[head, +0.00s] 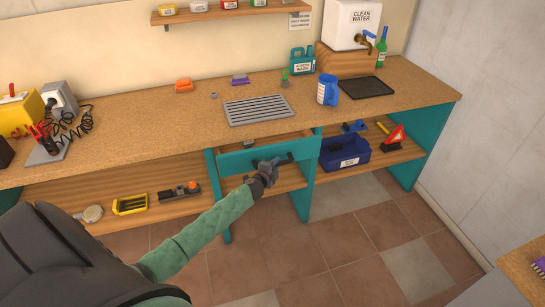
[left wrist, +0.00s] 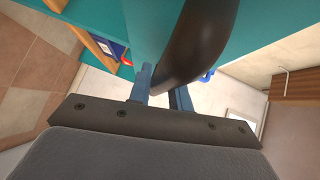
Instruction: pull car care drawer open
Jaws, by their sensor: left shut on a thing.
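The teal drawer (head: 235,160) sits under the workbench, in the middle bay. Its front stands a little out from the bench edge, and a narrow strip of its inside shows behind the front. My left gripper (head: 266,168) is at the drawer's dark handle (head: 285,160) and is shut on it. In the left wrist view, the blue fingers (left wrist: 163,90) are on either side of the dark curved handle (left wrist: 197,45), with the teal front behind. The gripper hides part of the handle. My right gripper is not in view.
A blue bin (head: 343,155) stands on the lower shelf to the right. The tiled floor (head: 290,250) before the drawer is clear.

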